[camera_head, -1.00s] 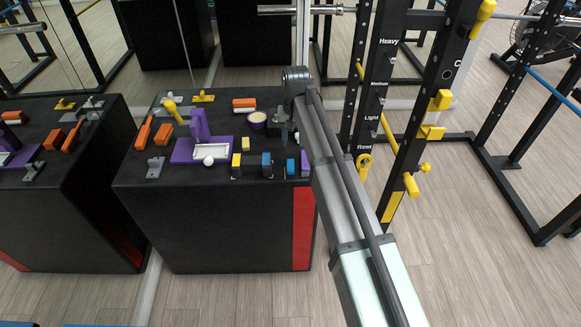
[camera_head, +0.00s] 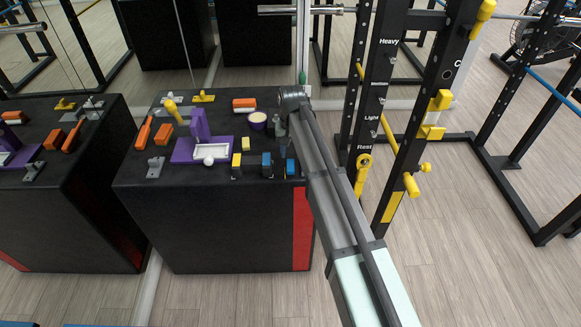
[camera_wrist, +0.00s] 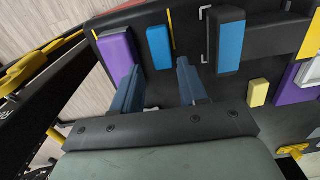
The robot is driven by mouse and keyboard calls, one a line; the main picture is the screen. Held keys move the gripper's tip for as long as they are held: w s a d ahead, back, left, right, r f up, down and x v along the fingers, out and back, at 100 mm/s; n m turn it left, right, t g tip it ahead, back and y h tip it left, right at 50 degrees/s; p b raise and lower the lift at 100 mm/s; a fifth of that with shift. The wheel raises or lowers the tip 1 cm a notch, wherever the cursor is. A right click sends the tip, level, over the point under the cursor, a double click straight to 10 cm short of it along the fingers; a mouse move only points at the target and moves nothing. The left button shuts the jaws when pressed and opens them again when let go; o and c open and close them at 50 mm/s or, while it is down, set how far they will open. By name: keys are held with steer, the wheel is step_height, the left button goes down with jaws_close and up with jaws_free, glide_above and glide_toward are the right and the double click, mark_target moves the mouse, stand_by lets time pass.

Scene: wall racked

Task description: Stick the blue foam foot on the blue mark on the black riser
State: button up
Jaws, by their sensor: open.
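The blue foam foot (camera_wrist: 159,47), a small flat blue block, lies on the dark bench top. In the wrist view it is ahead of the gap between my fingers, apart from both. My gripper (camera_wrist: 158,82) is open and empty. The foot also shows near the bench's front edge in the head view (camera_head: 290,167). To its right in the wrist view, a larger blue face (camera_wrist: 230,40), apparently the blue mark, is at one end of what looks like the black riser (camera_wrist: 275,37). A yellow face (camera_wrist: 312,40) is at the riser's other end.
A purple block (camera_wrist: 116,54) lies close left of the foot. A thin wire handle (camera_wrist: 204,30) stands by the blue face. A small yellow block (camera_wrist: 258,92) lies nearby. A purple fixture (camera_head: 200,148) and orange blocks stand left on the bench. The rack (camera_head: 375,90) rises right.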

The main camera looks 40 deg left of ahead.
mark_target(290, 164)
step_height(290, 164, down, 5)
steer(key=shift+s, duration=0.1)
jaws_close()
stand_by(0.5)
steer(key=shift+r, duration=0.1)
step_height(290, 164, up, 10)
steer(key=s+a+r, duration=0.4)
steer(key=s+a, duration=0.1)
steer(key=a, duration=0.1)
steer(key=shift+s, duration=0.25)
